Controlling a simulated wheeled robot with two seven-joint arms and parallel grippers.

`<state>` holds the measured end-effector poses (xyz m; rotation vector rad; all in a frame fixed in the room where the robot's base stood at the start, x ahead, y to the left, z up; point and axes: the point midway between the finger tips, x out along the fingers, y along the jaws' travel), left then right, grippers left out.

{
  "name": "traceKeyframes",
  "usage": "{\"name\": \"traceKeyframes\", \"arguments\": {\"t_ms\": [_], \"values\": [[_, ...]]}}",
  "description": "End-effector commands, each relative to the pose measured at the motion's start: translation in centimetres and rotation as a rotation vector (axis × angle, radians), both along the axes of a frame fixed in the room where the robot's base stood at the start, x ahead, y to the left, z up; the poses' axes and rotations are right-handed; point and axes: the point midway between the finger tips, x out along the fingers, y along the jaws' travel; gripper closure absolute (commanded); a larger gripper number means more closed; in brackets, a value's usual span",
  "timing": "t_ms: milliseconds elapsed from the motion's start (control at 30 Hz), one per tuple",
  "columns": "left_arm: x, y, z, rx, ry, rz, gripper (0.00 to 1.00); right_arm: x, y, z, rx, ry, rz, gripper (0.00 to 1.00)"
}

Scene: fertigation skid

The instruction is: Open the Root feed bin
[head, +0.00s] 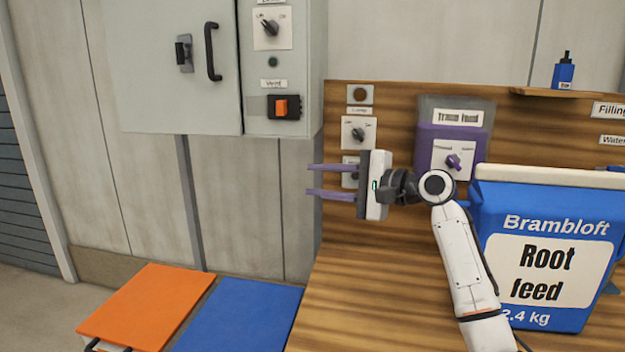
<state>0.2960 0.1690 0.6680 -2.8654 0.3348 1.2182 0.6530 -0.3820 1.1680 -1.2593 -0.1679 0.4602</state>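Two flat lids lie side by side at the lower left: an orange lid (146,305) and a blue lid (240,318). Both look shut. No label on either bin shows, so I cannot tell which one is the Root feed bin. A blue bag marked "Root feed" (490,250) stands upright on the wooden bench at the right. My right gripper (312,180) is open and empty, its two purple fingers pointing left in front of the bench's back panel, above and right of the lids. My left gripper is not in view.
The wooden bench (370,300) has bare room left of the bag. A purple Trace feed dispenser (432,160) and dials are on its back panel. A grey cabinet (150,60) with a black handle hangs above the lids. A small blue bottle (564,76) stands on a shelf.

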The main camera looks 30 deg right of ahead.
Motion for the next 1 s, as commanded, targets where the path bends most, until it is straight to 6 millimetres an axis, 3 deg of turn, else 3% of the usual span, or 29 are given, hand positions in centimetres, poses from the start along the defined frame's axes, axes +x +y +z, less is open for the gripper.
{"name": "traceKeyframes", "arguments": {"t_ms": [233, 1000], "values": [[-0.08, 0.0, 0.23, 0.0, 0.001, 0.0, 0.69, -0.91, -0.51, 0.28, -0.002, 0.002, 0.0, 0.69], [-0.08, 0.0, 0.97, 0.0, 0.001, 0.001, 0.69, -0.89, -0.48, 0.28, -0.001, 0.0, 0.0, 0.69]]}}
